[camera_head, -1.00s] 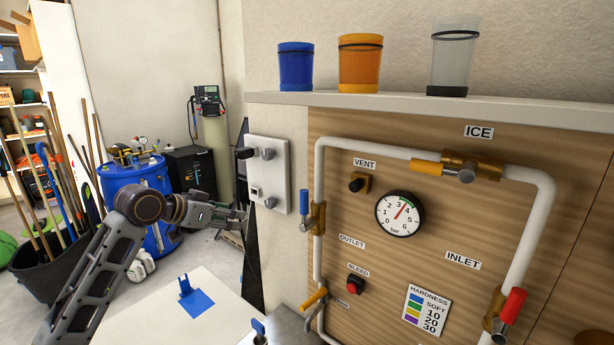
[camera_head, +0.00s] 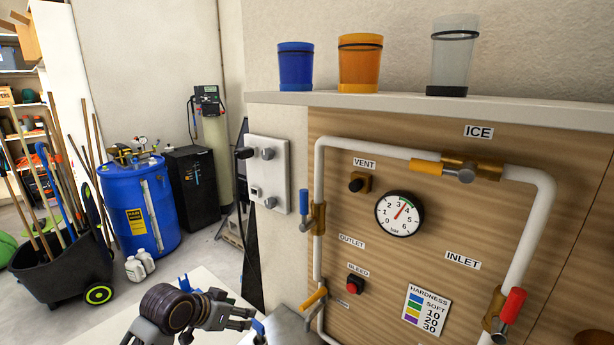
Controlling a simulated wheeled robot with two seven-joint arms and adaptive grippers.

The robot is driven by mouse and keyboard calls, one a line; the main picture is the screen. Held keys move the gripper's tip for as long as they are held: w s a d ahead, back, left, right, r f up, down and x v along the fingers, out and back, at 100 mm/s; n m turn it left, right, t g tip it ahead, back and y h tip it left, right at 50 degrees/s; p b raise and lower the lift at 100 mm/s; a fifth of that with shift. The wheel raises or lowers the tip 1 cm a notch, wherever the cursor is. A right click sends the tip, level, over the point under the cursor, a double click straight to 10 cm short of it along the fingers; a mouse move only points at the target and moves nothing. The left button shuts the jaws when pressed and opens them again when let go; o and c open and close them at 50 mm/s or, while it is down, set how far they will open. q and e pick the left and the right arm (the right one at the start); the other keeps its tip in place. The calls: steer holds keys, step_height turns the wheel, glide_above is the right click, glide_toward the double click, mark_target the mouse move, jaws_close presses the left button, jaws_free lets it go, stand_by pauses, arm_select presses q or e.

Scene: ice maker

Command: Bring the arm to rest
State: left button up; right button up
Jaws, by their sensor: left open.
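My left arm comes in at the bottom edge of the head view. Its dark grey gripper (camera_head: 246,318) is low over the white table (camera_head: 105,328), pointing right. The gripper is open, and I see nothing between its fingers. Its fingertips are close to a small blue piece (camera_head: 258,328) by the grey metal surface; I cannot tell if they touch. A blue holder (camera_head: 184,284) on the table is mostly hidden behind the gripper. My right gripper is not in view.
The wooden panel (camera_head: 450,225) with white pipes, a gauge (camera_head: 399,214) and valve handles fills the right side. A grey switch plate (camera_head: 268,175) is on the wall. Cups stand on the shelf (camera_head: 430,105). A blue drum (camera_head: 140,205) and black bin (camera_head: 62,270) stand at left.

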arm_select(q)
steer(key=s+a+f+n+g+y, duration=0.2)
steer(key=s+f, duration=0.5)
steer(key=s, duration=0.4)
steer(key=s+a+f+n+g+y, duration=0.15)
steer(key=s+f, duration=0.45)
steer(key=s, duration=0.6)
steer(key=s+f+g, duration=0.2)
steer(key=s+f, duration=0.1)
steer(key=f, duration=3.1)
steer(key=s+a+f, duration=0.2)
steer(key=s+f, duration=0.7)
steer(key=s, duration=0.2)
steer(key=s+a+f, duration=0.2)
steer(key=s+f, duration=0.8)
steer(key=s, duration=0.1)
steer(key=shift+a+g+y, duration=0.35)
